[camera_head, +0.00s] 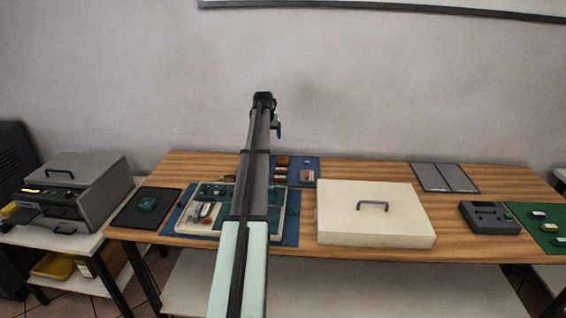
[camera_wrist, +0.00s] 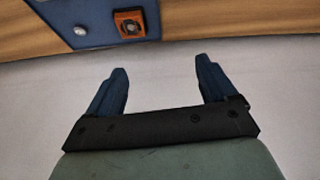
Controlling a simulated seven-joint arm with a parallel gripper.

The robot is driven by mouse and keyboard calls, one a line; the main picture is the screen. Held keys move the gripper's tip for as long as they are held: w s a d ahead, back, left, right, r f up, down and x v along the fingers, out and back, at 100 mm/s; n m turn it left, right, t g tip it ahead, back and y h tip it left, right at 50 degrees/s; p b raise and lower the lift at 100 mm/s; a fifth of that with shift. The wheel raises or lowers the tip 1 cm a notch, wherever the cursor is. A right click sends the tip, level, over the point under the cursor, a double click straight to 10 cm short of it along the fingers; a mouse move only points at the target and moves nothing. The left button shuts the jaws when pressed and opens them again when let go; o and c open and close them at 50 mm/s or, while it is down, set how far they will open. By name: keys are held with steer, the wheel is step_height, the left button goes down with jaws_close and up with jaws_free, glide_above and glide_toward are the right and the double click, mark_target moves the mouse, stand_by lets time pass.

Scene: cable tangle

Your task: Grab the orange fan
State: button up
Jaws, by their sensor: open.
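The orange fan (camera_wrist: 130,22) is a small square orange piece with a dark round centre. It lies on a blue mat (camera_wrist: 92,22) near the table edge, at the top of the wrist view. In the head view the likely same fan (camera_head: 283,160) is a small orange-red piece at the back of the table, beside my arm. My gripper (camera_wrist: 162,65) is open and empty, with its two blue fingers apart. The fan is beyond the fingertips, up and slightly left in the wrist view. In the head view my gripper (camera_head: 278,130) is raised above the table's back edge.
A silver knob (camera_wrist: 80,30) sits beside the fan. A tray of parts (camera_head: 203,212), partly hidden by my arm, lies in front. A cream case (camera_head: 375,228) with a handle stands to the right. A dark mat (camera_head: 130,212) with a green piece lies left. A wall rises behind.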

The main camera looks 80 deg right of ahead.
steer(key=s+f+m, duration=0.1)
steer(key=s+f, duration=0.1)
steer(key=s, duration=0.3)
steer(key=y, duration=0.1)
glide_above(283, 159)
steer(key=a, duration=0.3)
steer(key=f, duration=0.8)
steer(key=shift+w+d, duration=0.1)
steer(key=shift+d, duration=0.1)
steer(key=shift+x, duration=2.65)
steer(key=shift+d+r, duration=0.1)
steer(key=c, duration=0.9)
